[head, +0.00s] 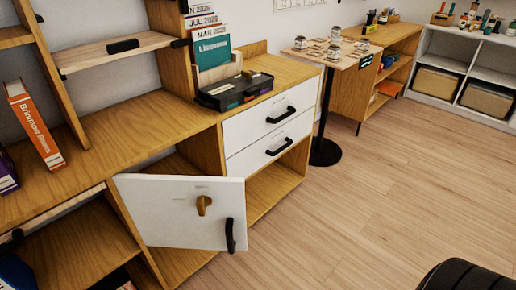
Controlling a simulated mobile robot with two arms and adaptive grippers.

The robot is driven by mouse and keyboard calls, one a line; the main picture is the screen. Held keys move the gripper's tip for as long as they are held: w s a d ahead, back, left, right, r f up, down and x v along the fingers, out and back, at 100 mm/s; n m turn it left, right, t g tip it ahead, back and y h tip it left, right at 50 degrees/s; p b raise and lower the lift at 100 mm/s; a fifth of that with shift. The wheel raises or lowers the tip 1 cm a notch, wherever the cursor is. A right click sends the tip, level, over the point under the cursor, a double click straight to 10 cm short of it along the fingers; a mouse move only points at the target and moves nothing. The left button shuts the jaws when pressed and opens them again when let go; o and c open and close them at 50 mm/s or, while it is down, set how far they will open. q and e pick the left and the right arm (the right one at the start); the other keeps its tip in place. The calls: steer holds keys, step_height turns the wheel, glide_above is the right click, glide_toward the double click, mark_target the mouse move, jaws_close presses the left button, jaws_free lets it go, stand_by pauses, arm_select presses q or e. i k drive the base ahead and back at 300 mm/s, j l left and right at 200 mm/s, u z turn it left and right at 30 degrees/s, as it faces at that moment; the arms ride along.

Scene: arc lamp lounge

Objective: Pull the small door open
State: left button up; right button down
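The small door (165,222) is a white panel low on the wooden cabinet, in the lower left middle of the head view. It stands swung out from the cabinet front, partly open. Part of the wooden interior (176,166) shows above its top edge. A wooden knob or latch (203,204) sits on its face. A black bar handle (230,235) stands upright near its right edge. Neither of my grippers shows in the view, and nothing is seen touching the door.
Two white drawers (268,118) with black handles sit shut, right of and above the door. A dark organizer tray (234,91) stands on the cabinet top (160,118). A small table (330,57) with jars stands behind. The wooden floor (370,200) to the right is mostly clear.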

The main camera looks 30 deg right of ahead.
mark_target(163, 209)
steer(key=i+l, duration=0.15)
steer(key=l, duration=0.2)
steer(key=i+l, duration=0.1)
steer(key=l, duration=0.2)
steer(key=i+l, duration=0.15)
steer(key=l, duration=0.2)
steer(key=i+l+z, duration=0.1)
steer(key=l, duration=0.25)
